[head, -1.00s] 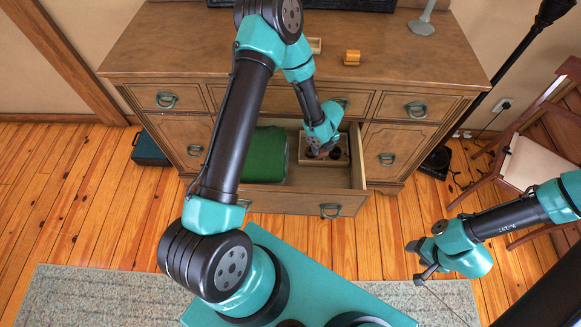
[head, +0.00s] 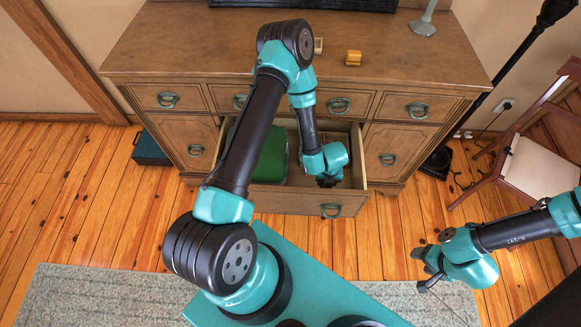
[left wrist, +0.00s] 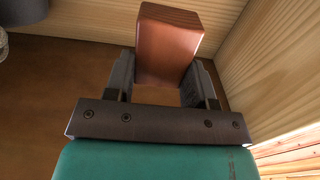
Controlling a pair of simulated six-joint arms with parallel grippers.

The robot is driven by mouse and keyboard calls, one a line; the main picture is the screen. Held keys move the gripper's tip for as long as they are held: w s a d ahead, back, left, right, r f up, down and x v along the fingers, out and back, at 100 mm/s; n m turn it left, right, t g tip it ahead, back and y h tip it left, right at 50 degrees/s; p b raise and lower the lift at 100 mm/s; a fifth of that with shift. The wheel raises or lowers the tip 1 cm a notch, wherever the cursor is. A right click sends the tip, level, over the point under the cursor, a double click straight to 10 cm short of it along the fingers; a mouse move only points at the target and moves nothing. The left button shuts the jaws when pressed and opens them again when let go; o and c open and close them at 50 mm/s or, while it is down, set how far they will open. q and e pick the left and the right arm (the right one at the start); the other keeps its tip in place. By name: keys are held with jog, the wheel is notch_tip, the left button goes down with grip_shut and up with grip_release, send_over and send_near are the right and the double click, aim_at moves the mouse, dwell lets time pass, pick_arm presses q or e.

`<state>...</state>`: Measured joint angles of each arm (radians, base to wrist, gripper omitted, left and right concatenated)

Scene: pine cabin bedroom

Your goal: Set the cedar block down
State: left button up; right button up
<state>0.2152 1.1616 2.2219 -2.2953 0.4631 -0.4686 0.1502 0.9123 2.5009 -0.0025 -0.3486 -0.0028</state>
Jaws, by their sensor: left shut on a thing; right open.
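The cedar block (left wrist: 168,45) is a reddish-brown wooden block between the fingers of my left gripper (left wrist: 162,90) in the left wrist view. That gripper is shut on it. In the head view my left gripper (head: 328,180) is inside the open drawer (head: 290,201), near its front right part, and the block is hidden there. Brown drawer floor and pale wooden walls show around the block; I cannot tell whether it touches the floor. My right gripper (head: 424,268) is open and empty, out over the room floor at the right.
A green folded item (head: 268,158) fills the drawer's left part. A grey round object (left wrist: 18,10) shows at the wrist view's upper left corner. The dresser top (head: 230,50) holds a small yellow-brown object (head: 352,58) and a grey stand (head: 424,24). A chair (head: 535,165) stands right.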

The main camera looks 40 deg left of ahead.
pick_arm(q)
jog(key=shift+f, duration=3.15)
jog(key=shift+f, duration=1.85)
jog(key=o, duration=0.9)
jog(key=shift+f, duration=0.15)
notch_tip(320, 180, up, 12)
jog(key=shift+r, duration=0.2)
